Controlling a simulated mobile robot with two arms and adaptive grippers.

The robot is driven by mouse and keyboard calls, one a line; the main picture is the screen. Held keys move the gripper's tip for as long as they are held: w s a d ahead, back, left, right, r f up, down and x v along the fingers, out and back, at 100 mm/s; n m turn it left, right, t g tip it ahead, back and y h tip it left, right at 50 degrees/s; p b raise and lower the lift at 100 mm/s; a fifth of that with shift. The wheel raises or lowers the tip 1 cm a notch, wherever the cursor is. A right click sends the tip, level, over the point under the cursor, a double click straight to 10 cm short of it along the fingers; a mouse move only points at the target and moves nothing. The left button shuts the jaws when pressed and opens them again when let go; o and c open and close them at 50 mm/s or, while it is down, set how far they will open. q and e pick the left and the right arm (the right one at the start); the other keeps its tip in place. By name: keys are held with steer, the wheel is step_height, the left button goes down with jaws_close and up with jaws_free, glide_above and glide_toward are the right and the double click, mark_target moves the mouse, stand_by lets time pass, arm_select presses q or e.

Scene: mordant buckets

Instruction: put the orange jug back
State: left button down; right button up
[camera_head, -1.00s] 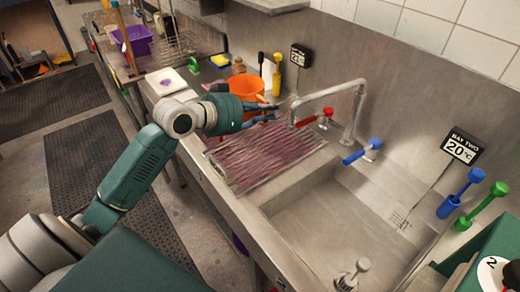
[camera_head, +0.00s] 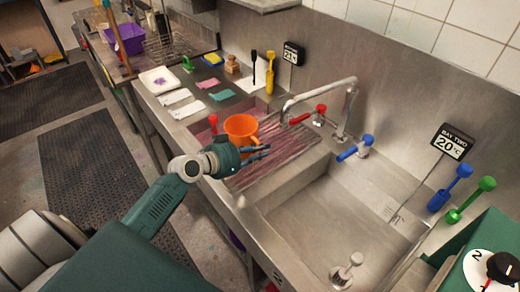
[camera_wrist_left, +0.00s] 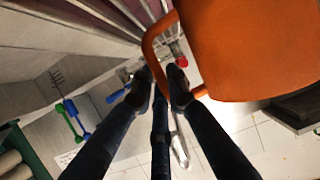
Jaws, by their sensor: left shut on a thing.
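The orange jug (camera_head: 241,130) is a bucket-like vessel with a looped handle. It is above or at the left end of the slatted red-stained rack (camera_head: 300,146); I cannot tell whether it touches the rack. My left gripper (camera_head: 262,152) is beside the jug, on its near side. In the left wrist view the jug (camera_wrist_left: 250,45) fills the upper right. The gripper's dark fingers (camera_wrist_left: 160,84) are closed around the lower part of its handle (camera_wrist_left: 150,45). My right gripper is not in view.
An empty steel sink (camera_head: 340,225) with a curved tap (camera_head: 340,105) lies right of the rack. Behind the rack are cloths (camera_head: 220,96), a yellow-handled tool (camera_head: 270,75), a wooden block (camera_head: 232,65) and a white tray (camera_head: 158,80). Blue (camera_head: 450,188) and green (camera_head: 470,200) handled tools stand at right.

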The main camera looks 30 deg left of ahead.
arm_select(q)
steer(key=shift+r, duration=0.1)
steer(key=c, duration=1.7)
jaws_free()
steer(key=shift+r, duration=0.1)
steer(key=shift+b+v, duration=1.6)
steer(key=shift+v, duration=4.4)
